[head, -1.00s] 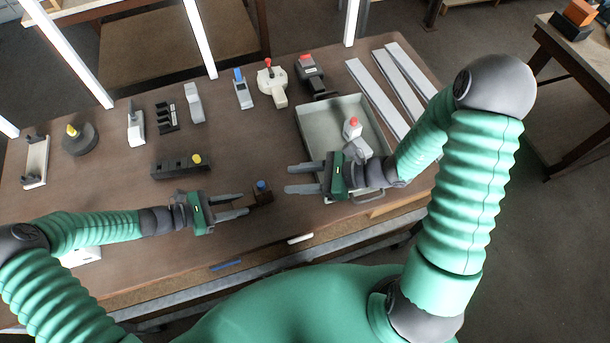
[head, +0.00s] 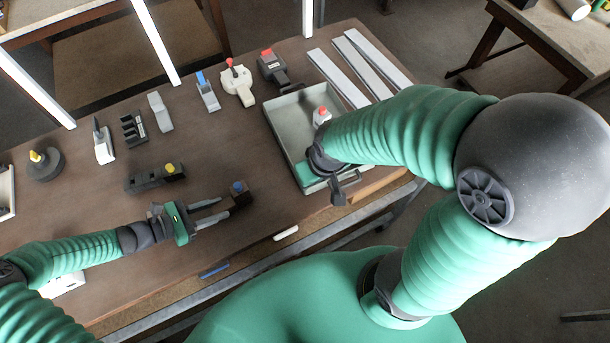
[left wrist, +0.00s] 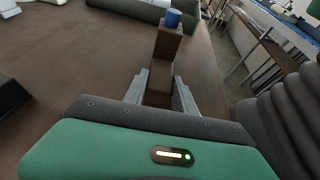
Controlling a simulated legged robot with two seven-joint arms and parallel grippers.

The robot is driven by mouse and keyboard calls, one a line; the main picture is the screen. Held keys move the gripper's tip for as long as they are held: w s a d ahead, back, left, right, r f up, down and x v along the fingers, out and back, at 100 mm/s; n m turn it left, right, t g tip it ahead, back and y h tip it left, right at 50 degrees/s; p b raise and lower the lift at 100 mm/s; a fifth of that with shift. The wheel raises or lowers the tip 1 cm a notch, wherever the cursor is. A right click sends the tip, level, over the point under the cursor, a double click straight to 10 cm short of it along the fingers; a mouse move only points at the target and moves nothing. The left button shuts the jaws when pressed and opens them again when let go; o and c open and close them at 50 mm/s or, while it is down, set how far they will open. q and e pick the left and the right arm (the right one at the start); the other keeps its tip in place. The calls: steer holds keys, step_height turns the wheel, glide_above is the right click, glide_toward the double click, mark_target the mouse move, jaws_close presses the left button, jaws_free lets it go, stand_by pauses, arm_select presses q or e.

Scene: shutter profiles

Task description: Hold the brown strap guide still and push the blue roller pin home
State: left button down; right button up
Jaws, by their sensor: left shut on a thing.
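The brown strap guide (head: 241,199) is a small dark stepped block on the table near its front edge. The blue roller pin (head: 238,187) stands upright in its taller end, its blue top showing above the block. In the left wrist view the guide (left wrist: 167,45) extends away between my fingers, and the pin's blue head (left wrist: 173,17) stands out at its far end. My left gripper (head: 226,208) is shut on the guide's near, lower part. My right gripper (head: 342,186) is at the tray's near side, to the right of the guide; its fingers are mostly hidden.
A grey tray (head: 281,121) holds a white piece with a red top (head: 321,115). A black block with a yellow knob (head: 150,179) lies behind my left gripper. Several fixtures and pale strips (head: 337,78) stand farther back. A white bar (head: 286,233) lies at the front edge.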

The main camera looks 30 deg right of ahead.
arm_select(q)
steer(key=shift+w+d, duration=0.15)
steer(key=shift+d, duration=0.1)
steer(key=c, duration=0.9)
jaws_free()
steer(key=shift+a, duration=0.15)
arm_select(e)
steer(key=shift+w+d, duration=0.15)
arm_select(q)
steer(key=shift+a, duration=0.1)
steer(key=shift+p+v, duration=0.55)
steer(key=shift+v, duration=1.1)
steer(key=shift+p+v, duration=0.3)
steer(key=shift+v, duration=1.45)
arm_select(e)
steer(key=shift+r, duration=0.75)
